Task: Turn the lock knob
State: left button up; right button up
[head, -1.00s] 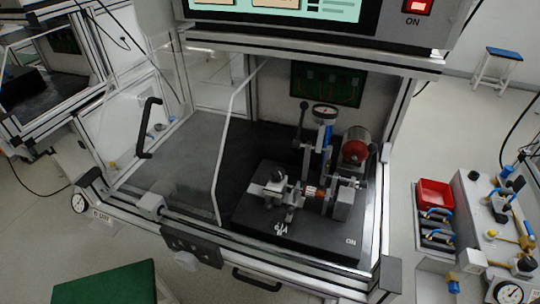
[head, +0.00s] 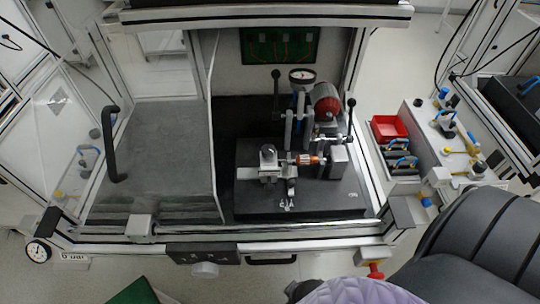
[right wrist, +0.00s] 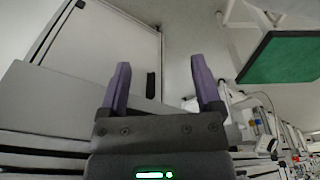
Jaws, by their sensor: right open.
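I cannot make out the knob in the right wrist view. My left gripper is not in view.
A stator fixture (head: 293,160) with a gauge and a red motor stands on a black block inside the bench. A clear cover with a black handle (head: 110,145) is at left. A red bin (head: 388,128) stands at right. A green panel (right wrist: 284,58) shows in the wrist view.

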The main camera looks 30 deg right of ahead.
jog(key=w+d+r+n+t+h+p, duration=0.1)
jog(key=w+r, duration=0.2)
jog(key=r, duration=0.6)
jog(key=w+d+r+t+p, duration=0.1)
jog(key=w+d+r+t, duration=0.15)
jog(key=r, duration=0.75)
jog(key=m+t+y, duration=0.7)
jog(key=m, duration=2.7)
send_near(269, 149)
jog(key=x, duration=0.9)
jog(key=shift+w+b, duration=0.15)
jog(key=shift+b, duration=0.2)
